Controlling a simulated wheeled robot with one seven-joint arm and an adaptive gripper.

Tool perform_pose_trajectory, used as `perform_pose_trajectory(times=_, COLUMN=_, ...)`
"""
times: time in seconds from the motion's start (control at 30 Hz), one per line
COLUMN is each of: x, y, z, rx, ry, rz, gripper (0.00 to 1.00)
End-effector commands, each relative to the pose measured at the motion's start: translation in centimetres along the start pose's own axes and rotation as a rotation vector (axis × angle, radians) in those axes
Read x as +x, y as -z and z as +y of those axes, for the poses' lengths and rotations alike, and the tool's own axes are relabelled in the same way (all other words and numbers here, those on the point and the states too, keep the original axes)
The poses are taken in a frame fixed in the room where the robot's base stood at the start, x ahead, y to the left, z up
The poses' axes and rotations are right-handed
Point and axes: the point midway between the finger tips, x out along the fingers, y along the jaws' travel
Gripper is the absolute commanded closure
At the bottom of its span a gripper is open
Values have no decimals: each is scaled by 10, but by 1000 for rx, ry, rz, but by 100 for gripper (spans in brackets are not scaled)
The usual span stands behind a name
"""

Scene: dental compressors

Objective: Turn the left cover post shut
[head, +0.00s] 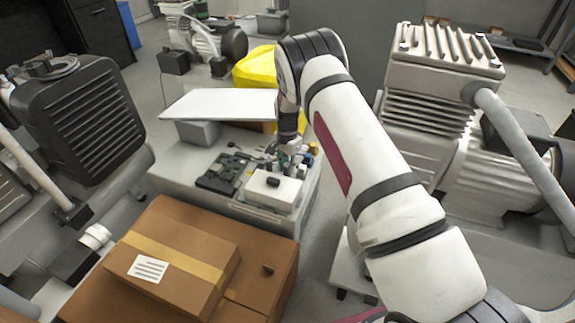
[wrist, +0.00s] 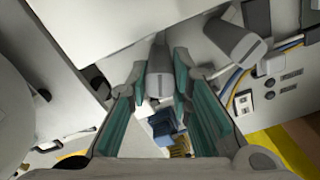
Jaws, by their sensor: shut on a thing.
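Two grey posts show in the wrist view, below the edge of a pale panel (wrist: 95,22). My gripper (wrist: 160,76) has its teal-padded fingers on either side of the left cover post (wrist: 159,82), and is shut on it near the fingertips. The post's flat end faces the camera. The other post (wrist: 232,38) stands apart to the right, free of the fingers. In the head view my gripper (head: 288,150) reaches down among small parts at the bench's back right; the arm partly hides this spot, and I cannot make out the posts there.
A raised white panel (head: 222,104) is just left of my gripper. A white box with a black knob (head: 272,188) and dark parts (head: 222,172) lie on the bench. Cardboard boxes (head: 175,255) stand in front. Blue and yellow cables (wrist: 250,75) run right of the posts.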

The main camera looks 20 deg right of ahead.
Motion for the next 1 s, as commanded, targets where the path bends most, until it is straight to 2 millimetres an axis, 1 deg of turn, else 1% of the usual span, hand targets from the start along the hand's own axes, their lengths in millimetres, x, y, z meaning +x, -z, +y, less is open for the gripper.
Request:
perform_pose_trajectory(times=0.2, x=0, y=0, z=0, rx=-184, ry=0, rz=-1, gripper=100)
perform_pose_trajectory(times=0.5, x=0, y=0, z=0, rx=-359, ry=0, rz=-1, gripper=100)
perform_pose_trajectory(times=0.7, x=0, y=0, z=-1, rx=-417, ry=0, rz=-1, gripper=100)
perform_pose_trajectory(times=1.0, x=0, y=0, z=-1, rx=-439, ry=0, rz=-1, gripper=100)
